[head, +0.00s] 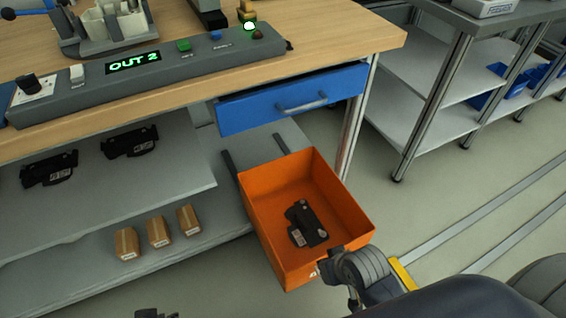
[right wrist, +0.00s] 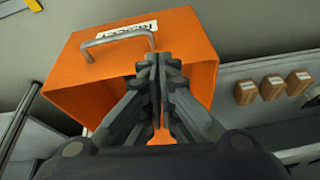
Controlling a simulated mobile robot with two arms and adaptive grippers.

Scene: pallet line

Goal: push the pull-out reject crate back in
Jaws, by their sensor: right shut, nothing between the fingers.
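The orange reject crate (head: 262,215) is pulled out on dark rails below the workbench. A dark part with a pale label (head: 306,224) lies inside it.
A blue drawer (head: 290,100) sits under the wooden bench top (head: 345,40), above the crate. Small cardboard boxes (head: 158,231) stand on the lower shelf left of the crate. A metal rack (head: 430,90) is at the right. The floor right of the crate is open.

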